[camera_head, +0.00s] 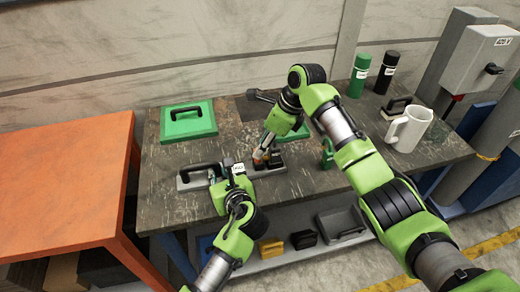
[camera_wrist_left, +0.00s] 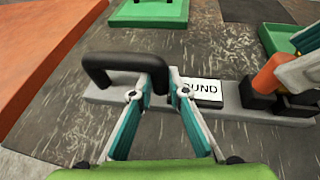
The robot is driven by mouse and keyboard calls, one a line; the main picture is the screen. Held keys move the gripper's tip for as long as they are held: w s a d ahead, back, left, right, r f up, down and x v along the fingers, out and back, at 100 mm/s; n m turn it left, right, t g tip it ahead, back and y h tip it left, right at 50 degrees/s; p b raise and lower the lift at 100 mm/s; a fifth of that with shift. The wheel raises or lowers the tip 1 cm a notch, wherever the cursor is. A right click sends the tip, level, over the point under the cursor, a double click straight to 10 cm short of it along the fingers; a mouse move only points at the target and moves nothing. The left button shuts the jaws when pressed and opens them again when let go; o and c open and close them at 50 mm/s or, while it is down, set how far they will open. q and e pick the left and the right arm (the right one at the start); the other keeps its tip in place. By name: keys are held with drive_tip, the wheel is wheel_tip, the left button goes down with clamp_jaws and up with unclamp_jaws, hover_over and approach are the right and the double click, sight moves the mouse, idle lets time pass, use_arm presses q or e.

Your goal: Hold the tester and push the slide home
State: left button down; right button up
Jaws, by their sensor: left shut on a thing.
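The tester is a long grey bar (camera_head: 262,172) lying on the dark worktop, with a black arched handle (camera_head: 200,167) at its left end and a white label partly reading "OUND" (camera_wrist_left: 203,91). My left gripper (camera_wrist_left: 157,92) has its teal fingers closed around the right leg of that handle. In the head view the left gripper (camera_head: 216,172) covers part of the bar. A black block, likely the slide (camera_wrist_left: 262,99), sits toward the bar's right end. My right gripper (camera_head: 264,154) is down at this block, beside an orange part (camera_wrist_left: 271,74); its fingertips are not clear.
A green plate with a black handle (camera_head: 188,128) lies behind. A white mug (camera_head: 408,128) and green and black bottles (camera_head: 386,72) stand to the right. An orange table (camera_head: 66,185) adjoins at left. Small bins (camera_head: 340,225) sit on the shelf below.

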drive_tip(key=w+v, duration=0.1)
drive_tip(key=v, duration=0.8)
drive_tip(key=shift+s, duration=0.45)
drive_tip(key=shift+d, duration=0.1)
use_arm(q)
drive_tip(key=c, duration=1.9)
unclamp_jaws()
drive_tip(key=shift+d, duration=0.1)
